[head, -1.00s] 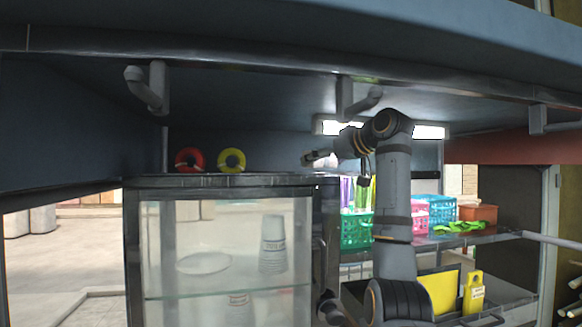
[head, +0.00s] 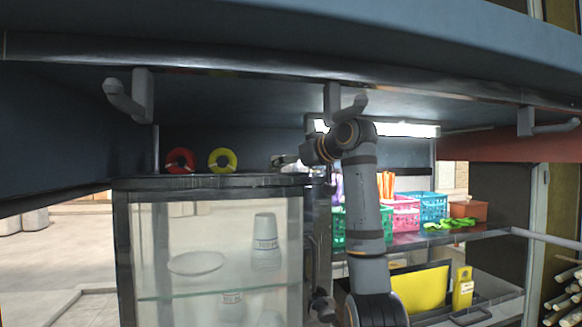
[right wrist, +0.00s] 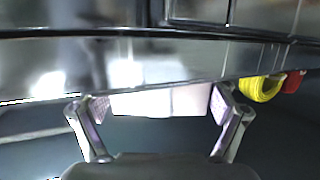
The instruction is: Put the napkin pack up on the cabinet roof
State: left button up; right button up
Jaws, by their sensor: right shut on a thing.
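The glass-fronted cabinet has a dark flat roof (head: 215,182) in the head view. My right gripper (head: 280,161) is at the right end of this roof, at about its height. In the right wrist view my right gripper (right wrist: 160,103) is shut on the white napkin pack (right wrist: 160,101), with one finger at each end. The dark roof edge (right wrist: 130,62) crosses that view beside the pack. I cannot tell whether the pack touches the roof. In the head view the pack is not clearly seen. My left gripper is not in view.
A red ring (head: 181,161) and a yellow ring (head: 222,160) stand on the roof, left of my gripper. Bare roof lies between them. Hooks (head: 131,97) hang from the overhead canopy. Coloured baskets (head: 400,213) stand on a shelf at right.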

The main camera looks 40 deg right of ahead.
jog(key=o, duration=0.9)
jog(key=shift+f, duration=0.1)
jog(key=shift+o, duration=1.1)
jog(key=shift+w+a, duration=0.1)
jog(key=shift+a, duration=0.05)
jog(key=shift+w, duration=0.1)
jog(key=shift+s+r, duration=0.2)
jog(key=shift+s, duration=0.05)
jog(key=b+v, duration=0.2)
jog(key=v, duration=0.5)
jog(key=shift+s, duration=0.15)
